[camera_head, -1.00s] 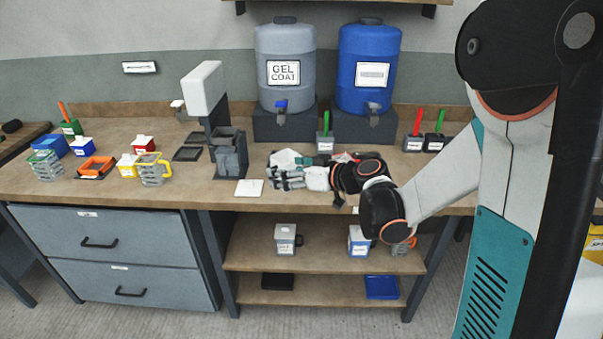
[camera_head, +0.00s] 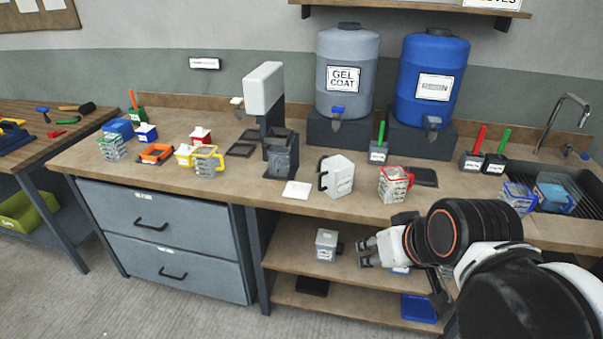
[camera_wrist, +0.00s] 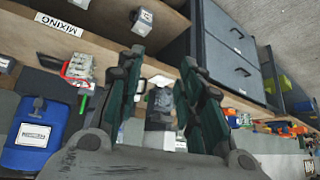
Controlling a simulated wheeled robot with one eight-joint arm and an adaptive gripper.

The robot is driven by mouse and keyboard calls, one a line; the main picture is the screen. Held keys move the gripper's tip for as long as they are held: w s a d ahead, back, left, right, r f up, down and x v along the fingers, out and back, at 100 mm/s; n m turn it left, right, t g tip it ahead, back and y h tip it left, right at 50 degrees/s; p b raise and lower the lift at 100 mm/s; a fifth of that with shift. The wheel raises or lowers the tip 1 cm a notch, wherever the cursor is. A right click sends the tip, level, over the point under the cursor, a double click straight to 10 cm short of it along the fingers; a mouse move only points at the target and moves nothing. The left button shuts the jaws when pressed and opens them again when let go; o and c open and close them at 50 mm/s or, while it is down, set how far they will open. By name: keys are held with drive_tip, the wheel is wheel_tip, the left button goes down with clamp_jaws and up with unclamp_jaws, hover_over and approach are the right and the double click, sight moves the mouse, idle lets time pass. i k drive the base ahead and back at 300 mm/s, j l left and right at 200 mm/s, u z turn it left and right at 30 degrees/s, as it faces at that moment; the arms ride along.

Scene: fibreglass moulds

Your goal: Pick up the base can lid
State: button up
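I cannot tell for sure which piece is the base can lid, as the labels are too small to read. A flat white square (camera_head: 297,190) lies on the bench near its front edge; a pale flat piece (camera_wrist: 160,80) also shows between my fingers in the wrist view. A white jug (camera_head: 340,177) with a dark handle stands right of the square. My gripper (camera_head: 364,253) is open and empty, in front of the bench at about upper-shelf height. In the wrist view my gripper (camera_wrist: 162,65) has its fingers spread, touching nothing visible.
A grey can (camera_head: 326,243) stands on the upper shelf, left of my gripper. A black tray (camera_head: 312,286) and blue tray (camera_head: 419,308) lie on the lower shelf. A dark dispenser stand (camera_head: 281,158) and red-handled container (camera_head: 395,184) stand on the bench. A sink (camera_head: 580,195) is at right.

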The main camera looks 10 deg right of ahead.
sight(295, 190)
drive_tip(key=i+l+u, duration=0.3)
drive_tip(key=i+l, duration=0.25)
drive_tip(key=i+l+u, duration=0.35)
drive_tip(key=i+l, duration=0.4)
